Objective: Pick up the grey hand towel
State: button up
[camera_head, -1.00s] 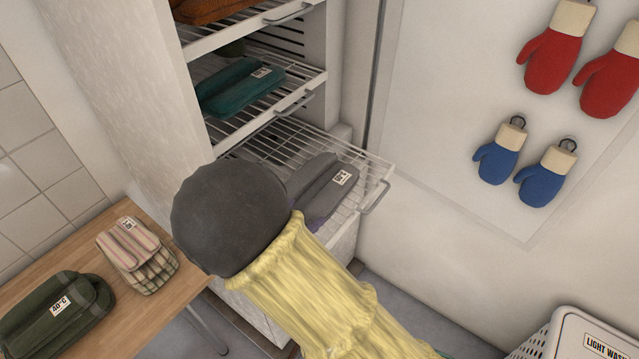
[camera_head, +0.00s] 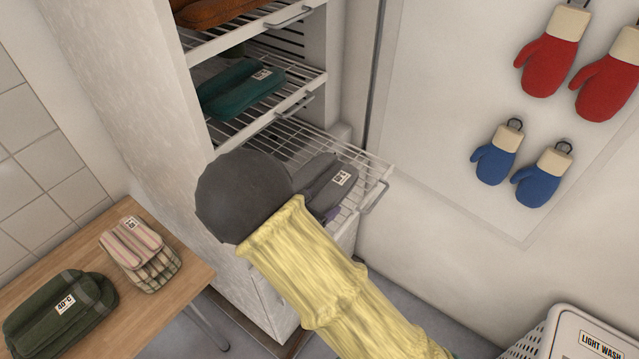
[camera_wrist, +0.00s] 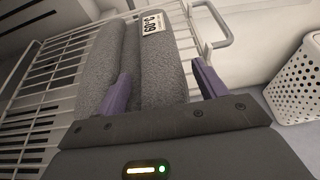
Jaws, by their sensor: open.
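The grey hand towel (camera_head: 328,178) is folded and lies on the pulled-out lowest wire rack (camera_head: 379,171), with a white label on it. In the wrist view the towel (camera_wrist: 162,72) lies ahead of my gripper (camera_wrist: 163,88). My gripper is open, with its two purple fingers apart. The left finger overlaps the towel's near part in the picture, and the right finger is at the towel's right edge. I cannot tell whether the fingers touch it. In the head view my dark grey wrist hides most of the gripper and the towel's near left part.
Racks above hold a teal towel (camera_head: 241,90) and a rust-brown towel (camera_head: 218,8). A wooden table (camera_head: 185,296) at left holds a striped towel (camera_head: 137,251) and a dark green one (camera_head: 58,312). A white basket (camera_head: 566,336) stands at lower right. Red (camera_head: 549,62) and blue (camera_head: 494,163) mitts hang on the wall.

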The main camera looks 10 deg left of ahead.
dwell(0.4)
jog(key=c, duration=1.2)
jog(key=shift+r, duration=0.1)
notch_tip(320, 180, up, 10)
jog(key=shift+f+b, duration=0.1)
jog(key=shift+b, duration=0.4)
